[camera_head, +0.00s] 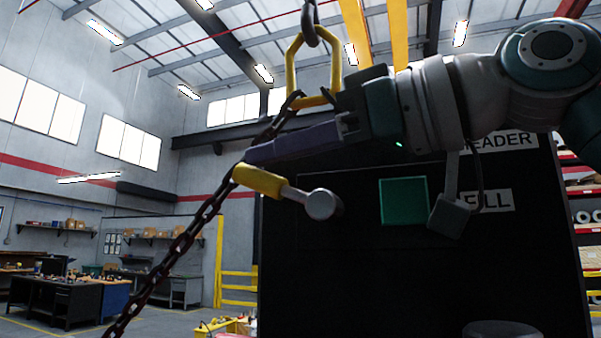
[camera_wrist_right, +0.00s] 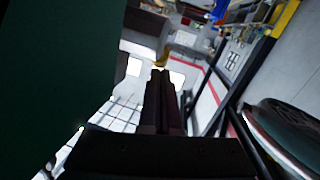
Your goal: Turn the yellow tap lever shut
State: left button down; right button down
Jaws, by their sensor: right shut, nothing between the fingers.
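The tap lever has a yellow grip (camera_head: 258,180) on a grey stem that runs right to a round metal hub (camera_head: 321,204) on the dark panel. The grip points left and slightly up from the hub. My right gripper (camera_head: 252,154) comes in from the right, its long fingers shut and empty. Its fingertips are just above the yellow grip in the head view; I cannot tell whether they touch it. In the right wrist view the closed fingers (camera_wrist_right: 160,78) point at a small yellow piece (camera_wrist_right: 163,57), probably the grip. My left gripper is not in view.
A dark chain (camera_head: 190,235) slants down left past the grip's end. A yellow ring (camera_head: 291,65) hangs from a hook above my gripper. The dark cabinet (camera_head: 420,290) carries a green square (camera_head: 403,201). Workbenches (camera_head: 60,295) stand far left; space below the lever looks free.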

jog(key=shift+w+a+f+b, duration=0.1)
jog(key=shift+a+f+b, duration=0.2)
jog(key=shift+f, duration=0.05)
jog(key=shift+a, duration=0.15)
dwell(0.4)
dwell(0.4)
dwell(0.8)
